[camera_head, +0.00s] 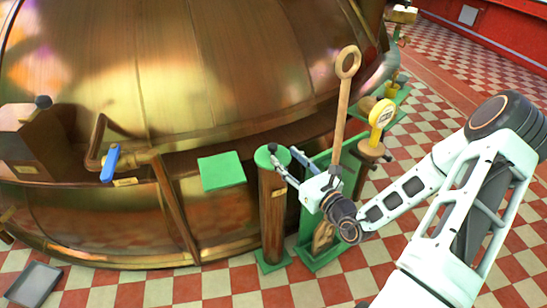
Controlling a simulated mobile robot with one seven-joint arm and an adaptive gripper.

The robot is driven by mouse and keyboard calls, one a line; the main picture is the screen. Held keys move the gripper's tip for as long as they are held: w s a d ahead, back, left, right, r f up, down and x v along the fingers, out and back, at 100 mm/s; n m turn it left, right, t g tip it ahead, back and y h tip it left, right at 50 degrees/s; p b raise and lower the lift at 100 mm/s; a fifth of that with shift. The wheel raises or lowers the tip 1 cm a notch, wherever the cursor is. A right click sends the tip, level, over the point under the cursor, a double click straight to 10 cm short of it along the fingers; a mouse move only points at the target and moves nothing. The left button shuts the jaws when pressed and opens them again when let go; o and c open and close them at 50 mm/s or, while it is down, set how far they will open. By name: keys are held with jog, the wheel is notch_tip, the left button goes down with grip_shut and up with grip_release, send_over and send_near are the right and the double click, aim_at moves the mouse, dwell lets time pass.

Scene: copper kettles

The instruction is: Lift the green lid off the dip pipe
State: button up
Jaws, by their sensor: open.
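The round green lid (266,158) sits on top of the upright copper dip pipe (272,215), with a small dark knob on the lid. My gripper (287,163) is open, just to the right of the lid at about its height. One fingertip lies close to the knob and lid edge; I cannot tell whether it touches. The gripper partly covers the lid's right side.
A flat green square shelf (221,171) is left of the pipe. A large copper kettle (180,80) fills the back. A tall ringed wooden paddle (342,115) in a green stand and a yellow gauge (382,113) are at right. A grey tray (34,284) lies on the checkered floor.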

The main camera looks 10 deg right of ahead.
aim_at(275, 149)
jog(key=x, duration=0.2)
jog(key=b+x, duration=0.1)
jog(key=x, duration=0.1)
jog(key=b+x, duration=0.1)
jog(key=x, duration=0.2)
jog(key=shift+f, duration=0.4)
jog(key=shift+w+a+r, duration=0.1)
jog(key=shift+w+a, duration=0.05)
jog(key=shift+w, duration=0.1)
jog(key=shift+c, duration=0.3)
grip_shut()
